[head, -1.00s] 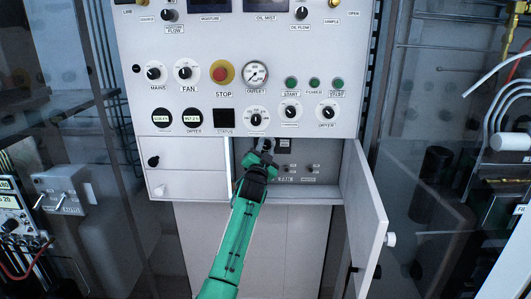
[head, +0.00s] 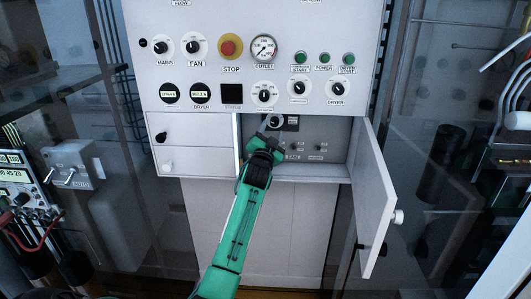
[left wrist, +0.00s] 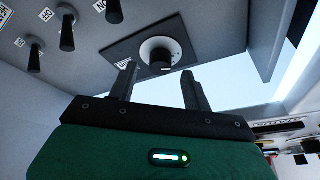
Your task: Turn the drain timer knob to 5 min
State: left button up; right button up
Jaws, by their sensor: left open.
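A black knob on a round white dial (left wrist: 158,50) sits on a dark plate (left wrist: 118,50) in the left wrist view. Its label cannot be read, so I cannot tell its setting. In the head view the dial (head: 274,121) shows partly inside the open lower compartment, just beyond my gripper. My left gripper (head: 268,136) reaches into this compartment. In the left wrist view its two fingers (left wrist: 158,77) are open and empty, one to each side below the knob; contact is not visible. My right gripper is not in view.
The compartment door (head: 374,195) hangs open at the right. Several small black toggles (left wrist: 67,35) stand beside the dark plate. The panel above carries a red stop button (head: 230,47), a gauge (head: 264,49) and several knobs. A closed drawer front (head: 193,162) is left of the opening.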

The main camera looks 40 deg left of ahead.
pick_arm(q)
jog(key=b+v, duration=0.2)
jog(key=v, duration=0.8)
jog(key=shift+s, duration=0.25)
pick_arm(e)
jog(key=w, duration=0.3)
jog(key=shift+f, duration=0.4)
pick_arm(q)
jog(key=shift+d, duration=0.1)
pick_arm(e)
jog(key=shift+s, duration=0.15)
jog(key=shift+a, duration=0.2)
